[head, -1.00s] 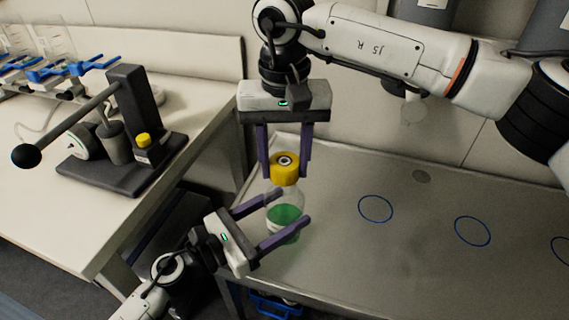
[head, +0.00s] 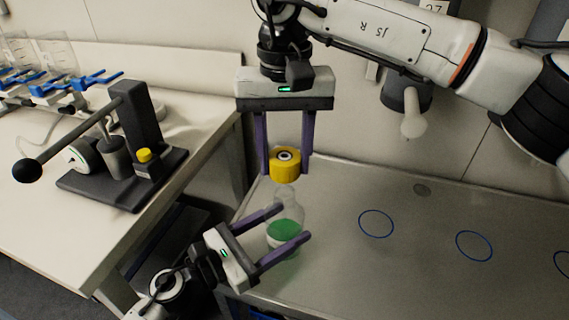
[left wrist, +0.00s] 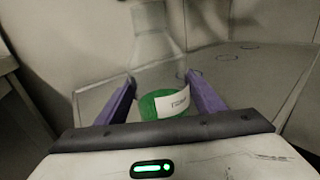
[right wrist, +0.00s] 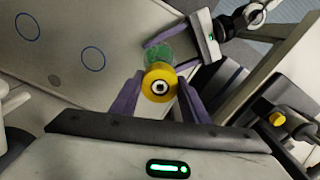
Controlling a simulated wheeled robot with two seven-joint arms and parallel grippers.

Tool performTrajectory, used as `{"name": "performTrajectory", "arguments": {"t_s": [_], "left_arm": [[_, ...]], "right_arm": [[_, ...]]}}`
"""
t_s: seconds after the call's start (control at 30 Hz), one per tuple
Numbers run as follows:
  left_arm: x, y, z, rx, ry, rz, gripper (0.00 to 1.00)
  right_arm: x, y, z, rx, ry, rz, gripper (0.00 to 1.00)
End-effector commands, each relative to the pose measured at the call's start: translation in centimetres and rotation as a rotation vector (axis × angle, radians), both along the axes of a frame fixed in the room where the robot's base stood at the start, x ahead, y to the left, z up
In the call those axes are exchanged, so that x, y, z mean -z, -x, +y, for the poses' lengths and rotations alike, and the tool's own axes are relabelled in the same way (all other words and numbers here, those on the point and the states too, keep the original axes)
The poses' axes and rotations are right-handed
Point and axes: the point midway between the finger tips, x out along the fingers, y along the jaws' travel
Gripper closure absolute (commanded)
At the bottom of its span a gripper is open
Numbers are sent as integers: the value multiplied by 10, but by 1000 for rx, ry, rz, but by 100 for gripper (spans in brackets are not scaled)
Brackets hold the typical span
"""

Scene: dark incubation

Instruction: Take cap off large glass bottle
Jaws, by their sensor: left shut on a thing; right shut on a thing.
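The large glass bottle (head: 286,212) is clear, with green liquid and a white label. It stands upright between the fingers of my left gripper (head: 281,227), which is shut on its body. In the left wrist view the bottle (left wrist: 155,65) shows no cap on its neck. The yellow cap (head: 285,165) is in my right gripper (head: 285,160), which is shut on it from above. The cap is directly over the bottle's mouth, with a small gap below it. In the right wrist view the cap (right wrist: 159,84) is between the fingers and hides part of the bottle (right wrist: 160,55).
A grey metal table (head: 410,270) with blue circles lies to the right and is clear. A white bench (head: 40,215) at the left holds a dark lever device (head: 125,180) with a small yellow-capped vial (head: 145,158).

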Motion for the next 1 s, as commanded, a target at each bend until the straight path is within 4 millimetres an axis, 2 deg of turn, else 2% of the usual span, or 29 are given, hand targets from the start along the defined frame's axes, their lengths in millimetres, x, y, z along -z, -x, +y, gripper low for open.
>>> {"name": "performTrajectory", "arguments": {"t_s": [0.07,0.1,0.2,0.5,0.63,1.0], "left_arm": [[-1,0,0,0,0,-1,100],[-1,0,0,0,0,-1,34],[-1,0,0,0,0,-1,18],[0,0,1,0,0,0,16],[1,6,9,-1,-1,1,16],[3,51,69,-1,-2,2,16]], "right_arm": [[0,0,0,0,0,0,86],[0,0,0,0,0,0,86],[0,0,0,0,0,0,86],[1,0,0,0,0,0,86],[3,0,0,0,0,0,86],[18,0,0,0,0,0,86]]}}
